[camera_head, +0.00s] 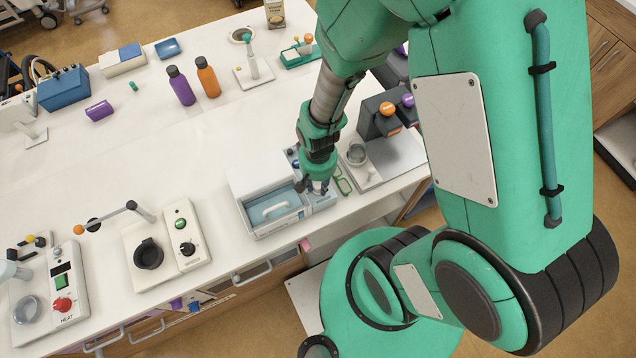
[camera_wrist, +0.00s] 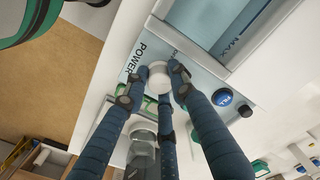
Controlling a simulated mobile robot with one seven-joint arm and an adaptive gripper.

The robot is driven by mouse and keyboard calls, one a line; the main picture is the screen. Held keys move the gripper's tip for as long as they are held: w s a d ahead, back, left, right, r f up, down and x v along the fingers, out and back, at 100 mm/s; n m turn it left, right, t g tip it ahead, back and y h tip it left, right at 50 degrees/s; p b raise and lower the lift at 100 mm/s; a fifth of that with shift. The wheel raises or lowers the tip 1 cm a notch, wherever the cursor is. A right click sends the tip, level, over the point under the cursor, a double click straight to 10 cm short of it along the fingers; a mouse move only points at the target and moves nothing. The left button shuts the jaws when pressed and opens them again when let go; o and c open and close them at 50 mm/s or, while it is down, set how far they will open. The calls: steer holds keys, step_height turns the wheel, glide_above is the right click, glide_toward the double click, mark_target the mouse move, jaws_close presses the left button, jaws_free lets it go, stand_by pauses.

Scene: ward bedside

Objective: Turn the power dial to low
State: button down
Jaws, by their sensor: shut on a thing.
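The white power dial (camera_wrist: 158,78) sits on a pale blue panel (camera_wrist: 180,48) marked POWER in the wrist view. My gripper (camera_wrist: 156,86) has its dark blue fingers closed around the dial, touching its sides. Any level marks by the dial are too small or covered, so I cannot tell its setting. In the head view my gripper (camera_head: 318,188) is down at the right end of the white device (camera_head: 257,176), which has a clear blue-tinted basin with a MAX mark. The dial is hidden there by my gripper.
A blue button and a black knob (camera_wrist: 245,111) are on the same panel. Green glasses (camera_head: 343,182) lie close at the right, beside a grey plate with a glass jar (camera_head: 357,152). A white unit with a black cup holder (camera_head: 148,254) stands left. The counter's middle is clear.

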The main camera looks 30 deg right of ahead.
steer(key=c, duration=1.4)
jaws_free()
steer(key=shift+s, duration=0.15)
steer(key=shift+c, duration=0.2)
steer(key=shift+r, duration=0.1)
steer(key=shift+r, duration=0.2)
step_height(320, 180, up, 11)
steer(key=shift+r, duration=0.15)
step_height(320, 180, up, 14)
steer(key=n+t+b, duration=0.2)
steer(key=t+b, duration=0.1)
steer(key=b, duration=0.1)
glide_above(318, 184)
steer(key=s+r+n+t+b, duration=0.1)
steer(key=s+r+t+b, duration=0.1)
steer(key=s+r, duration=0.3)
step_height(318, 184, up, 5)
steer(key=shift+s+d+f+t+b, duration=0.2)
steer(key=shift+t+b, duration=0.1)
steer(key=shift+b, duration=0.4)
